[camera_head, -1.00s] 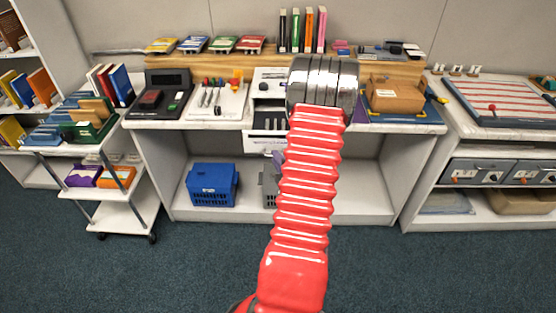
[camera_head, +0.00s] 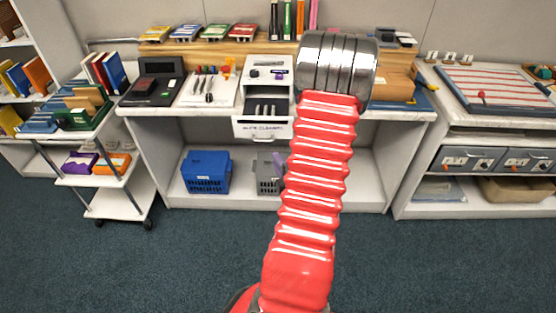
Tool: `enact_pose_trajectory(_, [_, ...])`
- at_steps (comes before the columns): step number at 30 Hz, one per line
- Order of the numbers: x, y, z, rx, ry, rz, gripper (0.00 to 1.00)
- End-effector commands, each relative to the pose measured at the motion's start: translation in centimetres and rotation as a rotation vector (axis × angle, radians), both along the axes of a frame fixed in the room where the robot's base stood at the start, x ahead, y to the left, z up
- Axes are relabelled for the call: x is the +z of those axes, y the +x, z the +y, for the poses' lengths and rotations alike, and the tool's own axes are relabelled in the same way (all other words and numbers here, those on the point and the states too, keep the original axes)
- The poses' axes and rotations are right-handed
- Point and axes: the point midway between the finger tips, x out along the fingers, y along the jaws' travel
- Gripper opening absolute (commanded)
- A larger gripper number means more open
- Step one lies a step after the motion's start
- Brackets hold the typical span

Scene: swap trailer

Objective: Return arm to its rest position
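My red ribbed arm (camera_head: 314,190) rises from the bottom middle of the head view. It ends in a thick silver joint (camera_head: 337,64) in front of the workbench. My gripper is not visible; it is hidden behind the joint or out of the picture. The arm covers part of the bench's right half and the open space below it.
The white workbench (camera_head: 375,113) carries a drawer unit (camera_head: 264,75) with its labelled drawer (camera_head: 262,128) pulled out. A blue basket (camera_head: 206,172) and a grey one (camera_head: 268,176) sit on its lower shelf. A white cart (camera_head: 122,193) stands left. The carpet in front is clear.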

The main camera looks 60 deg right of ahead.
Motion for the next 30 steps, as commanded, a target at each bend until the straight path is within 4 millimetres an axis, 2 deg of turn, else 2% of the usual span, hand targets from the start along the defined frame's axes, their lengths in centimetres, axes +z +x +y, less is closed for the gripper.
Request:
enact_pose_trajectory(23, [0.0, -0.1, 0.1, -0.004, 0.016, -0.011, 0.16])
enact_pose_trajectory(26, [-1.0, -0.2, 0.2, -0.018, 0.084, -0.014, 0.16])
enact_pose_trajectory(30, [-4.1, -1.3, 0.5, -0.077, 0.255, 0.02, 0.16])
